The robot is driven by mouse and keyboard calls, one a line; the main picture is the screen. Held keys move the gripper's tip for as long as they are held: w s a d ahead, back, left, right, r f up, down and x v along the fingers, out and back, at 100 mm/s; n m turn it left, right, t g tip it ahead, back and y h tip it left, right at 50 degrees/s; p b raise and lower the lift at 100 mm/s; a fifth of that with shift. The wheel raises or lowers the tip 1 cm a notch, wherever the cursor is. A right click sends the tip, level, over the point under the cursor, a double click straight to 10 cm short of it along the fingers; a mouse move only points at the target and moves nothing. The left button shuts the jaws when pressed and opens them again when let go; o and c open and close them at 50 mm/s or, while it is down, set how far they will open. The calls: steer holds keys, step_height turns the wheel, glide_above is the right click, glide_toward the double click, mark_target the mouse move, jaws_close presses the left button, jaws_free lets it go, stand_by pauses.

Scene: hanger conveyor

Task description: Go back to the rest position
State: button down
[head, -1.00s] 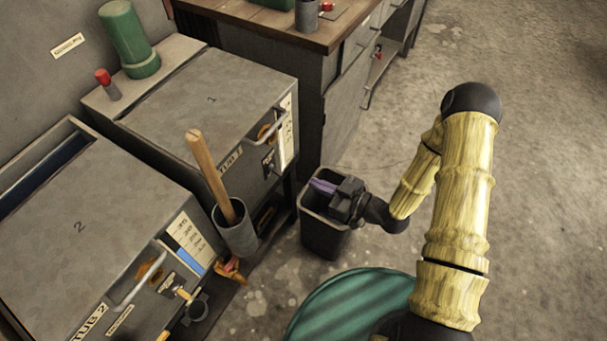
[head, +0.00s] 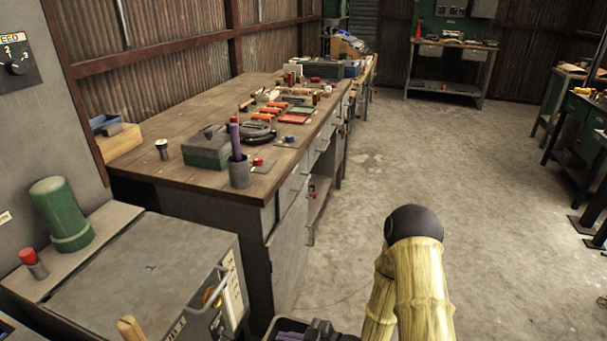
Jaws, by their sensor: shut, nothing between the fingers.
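My arm (head: 412,285), pale yellow with a black elbow joint, rises at the bottom right of centre with its elbow bent. My gripper (head: 319,330) shows only as a dark shape at the bottom edge, over or in the dark bin (head: 277,322). Its fingers are cut off by the frame. It is shut and holds nothing. Something purple (head: 289,335) shows in the bin beside it.
A workbench (head: 180,185) with a green box, a grey cup and several tools stands at left. Open concrete floor (head: 400,150) lies right of the bench. Other benches stand further back.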

steer(key=w+d+r+m+h, duration=0.1)
steer(key=d+r+m+h, duration=0.4)
steer(key=d, duration=0.4)
steer(key=w+d+r+m+h, duration=0.1)
steer(key=d+r+m+h, duration=0.2)
steer(key=d+r+h, duration=0.35)
steer(key=s+d+r+m+g+h, duration=0.2)
steer(key=s+d+r+m+h, duration=0.15)
steer(key=s+r+m, duration=0.45)
step_height(320, 180, up, 18)
steer(key=s+n+y+p, duration=0.1)
steer(key=s+p, duration=0.1)
steer(key=p, duration=1.8)
steer(key=shift+d+r+n, duration=0.15)
steer(key=shift+d+n, duration=0.1)
steer(key=shift+n, duration=0.05)
steer(key=shift+s, duration=0.1)
